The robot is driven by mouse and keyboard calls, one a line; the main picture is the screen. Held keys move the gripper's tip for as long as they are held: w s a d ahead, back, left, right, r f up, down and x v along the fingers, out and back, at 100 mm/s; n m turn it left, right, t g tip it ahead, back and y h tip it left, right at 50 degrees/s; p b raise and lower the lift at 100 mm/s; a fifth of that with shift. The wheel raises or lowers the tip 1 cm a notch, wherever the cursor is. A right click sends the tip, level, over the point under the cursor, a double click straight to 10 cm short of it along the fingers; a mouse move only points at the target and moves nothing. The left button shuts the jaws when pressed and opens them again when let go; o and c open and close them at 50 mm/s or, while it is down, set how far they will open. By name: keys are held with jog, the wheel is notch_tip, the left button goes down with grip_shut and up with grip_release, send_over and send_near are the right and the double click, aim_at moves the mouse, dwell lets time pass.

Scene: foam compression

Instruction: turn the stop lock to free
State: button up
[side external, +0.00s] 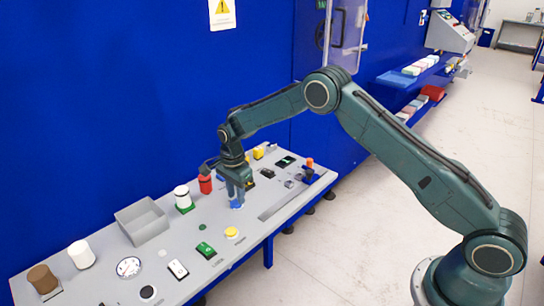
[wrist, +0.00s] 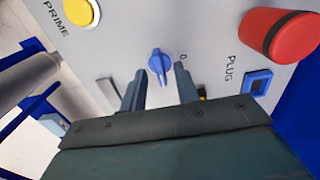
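A blue turn knob (wrist: 160,66) sits on the grey panel in the wrist view, with a small "0" mark at its right. Its narrow grip points down in the picture, towards my gripper. No label naming it as the stop lock is readable. My gripper (wrist: 161,76) is open, its two fingers apart on either side of the knob's line, with nothing held. I cannot tell whether the fingertips reach down beside the knob.
A red cylinder (wrist: 282,35) and a blue square socket marked PLUG (wrist: 257,82) lie to the right; a yellow PRIME button (wrist: 82,13) lies left. A blue wall rises behind.

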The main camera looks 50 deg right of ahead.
jog(key=shift+f, duration=0.45)
grip_shut()
